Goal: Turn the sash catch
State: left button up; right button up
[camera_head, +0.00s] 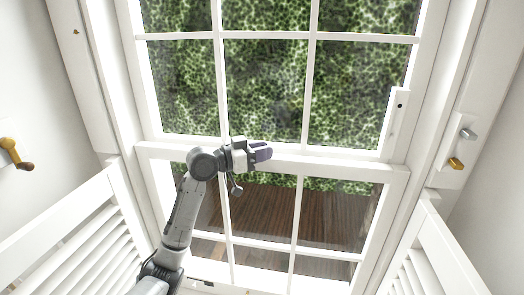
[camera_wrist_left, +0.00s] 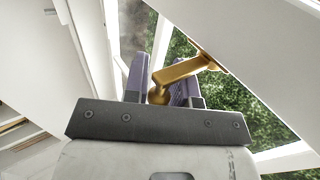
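The sash catch (camera_wrist_left: 185,72) is a brass-coloured lever with a round knob, on a white window rail in the left wrist view. Its knob end sits between the two purple fingers of my left gripper (camera_wrist_left: 160,88), with little or no gap on either side. The lever runs up and right across the right finger to its mount. In the head view my left gripper (camera_head: 262,152) is at the meeting rail in the window's middle, fingers pointing right and close together. The catch is hidden there. My right gripper is in neither view.
The white sash window (camera_head: 340,164) has upper and lower panes with greenery outside. Louvred shutters (camera_head: 85,250) stand at lower left and lower right. A brass handle (camera_head: 14,152) is on the left wall; a silver knob (camera_head: 467,134) and a brass knob (camera_head: 455,163) are at right.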

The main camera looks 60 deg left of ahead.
pick_arm(q)
jog(key=shift+o, duration=0.3)
jog(key=shift+s, duration=0.5)
jog(key=s+b, duration=0.4)
jog(key=s, duration=0.9)
jog(key=shift+a+b, duration=0.3)
jog(key=shift+a, duration=0.05)
jog(key=shift+w, duration=0.1)
